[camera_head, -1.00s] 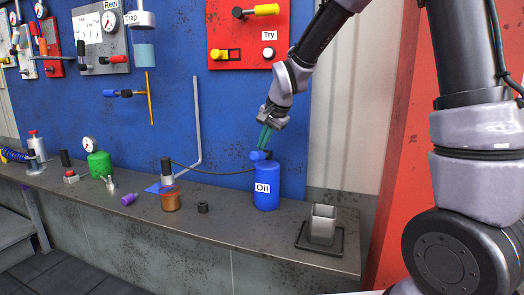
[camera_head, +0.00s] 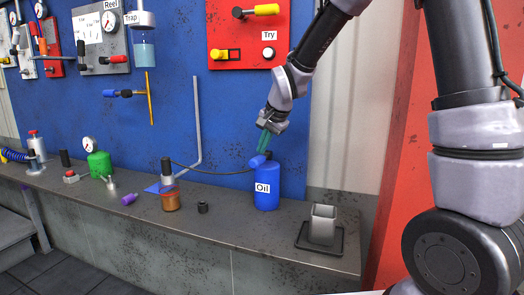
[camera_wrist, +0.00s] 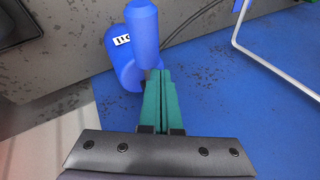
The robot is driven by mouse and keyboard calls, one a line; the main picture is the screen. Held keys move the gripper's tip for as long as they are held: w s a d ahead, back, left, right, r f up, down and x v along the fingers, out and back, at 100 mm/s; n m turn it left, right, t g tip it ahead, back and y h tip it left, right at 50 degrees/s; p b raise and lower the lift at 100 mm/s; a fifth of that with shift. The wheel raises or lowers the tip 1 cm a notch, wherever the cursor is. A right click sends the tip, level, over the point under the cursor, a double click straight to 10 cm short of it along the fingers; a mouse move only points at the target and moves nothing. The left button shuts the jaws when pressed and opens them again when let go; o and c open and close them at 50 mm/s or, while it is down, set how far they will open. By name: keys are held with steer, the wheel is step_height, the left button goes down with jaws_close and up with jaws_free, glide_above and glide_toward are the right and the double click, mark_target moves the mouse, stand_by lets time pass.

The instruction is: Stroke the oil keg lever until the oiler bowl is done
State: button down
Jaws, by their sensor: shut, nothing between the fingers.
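The blue oil keg (camera_head: 267,200), labelled "Oil", stands upright on the bench. Its blue lever (camera_head: 258,161) sticks out to the left at the top. In the wrist view the lever (camera_wrist: 143,30) overlaps the keg (camera_wrist: 122,62). My gripper (camera_head: 262,151) has green fingers, shut with nothing between them. Its tips (camera_wrist: 158,72) are at the lever and seem to touch it from above. The oiler bowl (camera_head: 170,201) is a clear cup with orange-brown oil in its lower part, left of the keg. Its exact level is hard to read.
A grey square holder (camera_head: 322,225) stands right of the keg. A grey bent pipe (camera_head: 197,120) rises behind.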

mark_target(265, 155)
steer(key=shift+s+a+f, duration=0.15)
steer(key=shift+s+f, duration=0.1)
steer(key=shift+f, duration=0.5)
stand_by(0.5)
steer(key=shift+r, duration=0.15)
steer(key=shift+w+d+r, duration=0.1)
steer(key=shift+w+r, duration=0.15)
steer(key=shift+r, duration=0.45)
steer(key=shift+w+d+r, duration=0.1)
steer(key=shift+w+r, duration=0.1)
steer(key=shift+r, duration=0.5)
steer(key=shift+w+d+r, duration=0.1)
steer(key=shift+w+r, duration=0.15)
steer(key=shift+r, duration=0.45)
steer(key=shift+r, duration=0.1)
steer(key=shift+w+d+r, duration=0.1)
steer(key=shift+w+r, duration=0.15)
steer(key=shift+r, duration=0.5)
steer(key=shift+w+d+r, duration=0.1)
steer(key=shift+w+r, duration=0.2)
steer(key=shift+r, duration=0.45)
steer(key=shift+w+d+r, duration=0.1)
steer(key=shift+w+r, duration=0.15)
steer(key=shift+r, duration=0.5)
stand_by(1.1)
